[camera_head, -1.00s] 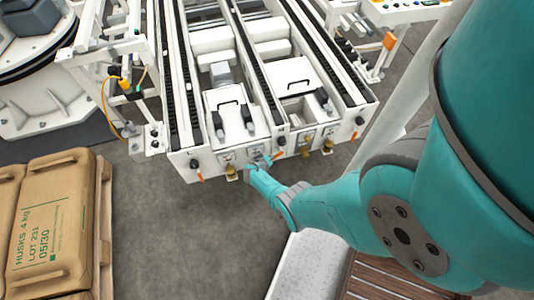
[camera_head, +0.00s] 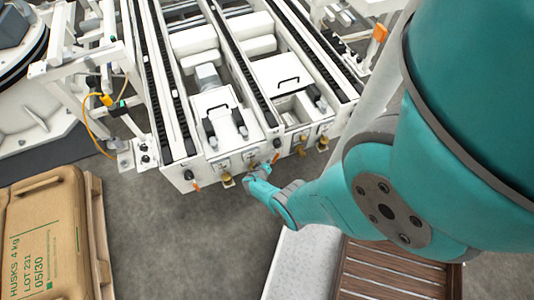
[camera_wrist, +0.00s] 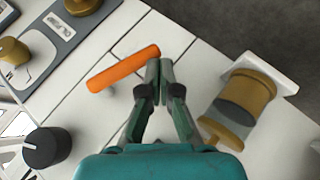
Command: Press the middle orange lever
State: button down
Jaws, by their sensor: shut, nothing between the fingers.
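The middle orange lever (camera_head: 275,158) sticks out from the front face of the white conveyor machine (camera_head: 210,172). In the wrist view an orange lever (camera_wrist: 124,68) lies slanted across the white panel, its upper right end close to my fingertips. My gripper (camera_wrist: 159,68) is shut and empty, its tips just right of that end. I cannot tell whether they touch it. In the head view my gripper (camera_head: 264,171) is small and sits at the machine's front, just below the middle lever. Another orange lever (camera_head: 196,187) is at the left corner.
Brass-coloured knobs (camera_head: 227,180) sit along the front face. In the wrist view a brass fitting (camera_wrist: 247,92) is right of my fingers and a black knob (camera_wrist: 46,147) is lower left. The grey floor before the machine is clear.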

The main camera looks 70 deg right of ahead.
jog(key=shift+s+d+f, duration=0.5)
jog(key=shift+s+f, duration=0.1)
jog(key=shift+f, duration=0.05)
jog(key=shift+a, duration=0.15)
dwell(0.6)
jog(key=v, duration=1.1)
jog(key=shift+a+r, duration=0.2)
jog(key=shift+r, duration=0.05)
jog(key=shift+s, duration=0.1)
dwell(0.6)
